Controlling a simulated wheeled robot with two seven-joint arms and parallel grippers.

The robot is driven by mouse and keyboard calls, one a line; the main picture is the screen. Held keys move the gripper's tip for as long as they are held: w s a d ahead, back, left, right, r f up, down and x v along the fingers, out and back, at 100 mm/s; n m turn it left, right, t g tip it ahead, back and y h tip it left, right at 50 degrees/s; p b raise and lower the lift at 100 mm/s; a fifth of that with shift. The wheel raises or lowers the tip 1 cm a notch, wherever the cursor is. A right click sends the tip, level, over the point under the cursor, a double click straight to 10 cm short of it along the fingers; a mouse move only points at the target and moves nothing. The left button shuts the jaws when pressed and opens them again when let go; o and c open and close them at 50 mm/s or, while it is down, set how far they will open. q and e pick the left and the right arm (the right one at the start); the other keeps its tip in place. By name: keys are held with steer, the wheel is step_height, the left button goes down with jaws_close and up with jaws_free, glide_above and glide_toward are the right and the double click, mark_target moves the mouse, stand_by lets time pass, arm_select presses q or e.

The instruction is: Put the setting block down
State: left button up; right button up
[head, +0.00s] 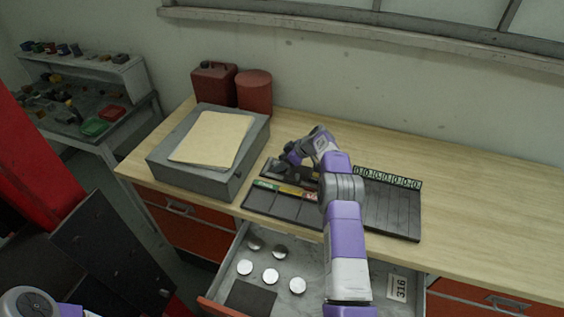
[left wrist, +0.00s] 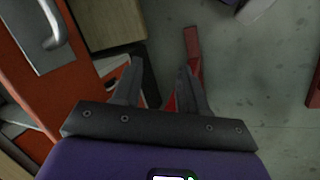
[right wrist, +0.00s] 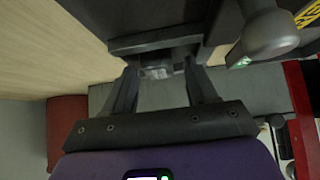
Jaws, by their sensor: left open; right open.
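My right gripper (head: 290,158) is over the back of the left dark tray (head: 272,207) on the bench. In the right wrist view its fingers (right wrist: 163,85) are apart. A dark block-like piece (right wrist: 155,42) with a small grey part lies just beyond the fingertips; I cannot tell for sure that it is the setting block, nor whether the fingers touch it. In the head view dark pieces (head: 292,172) beside this gripper are partly hidden by the arm. My left gripper (left wrist: 160,88) is open and empty, away from the bench, above the floor.
A grey box (head: 190,178) with a folder stands left of the tray, red canisters (head: 255,92) behind it. A numbered dark tray (head: 392,205) lies right. An open drawer (head: 262,262) holds several metal discs (head: 270,276). The bench's right side (head: 490,220) is clear.

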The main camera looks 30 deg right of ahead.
steer(key=v, duration=1.2)
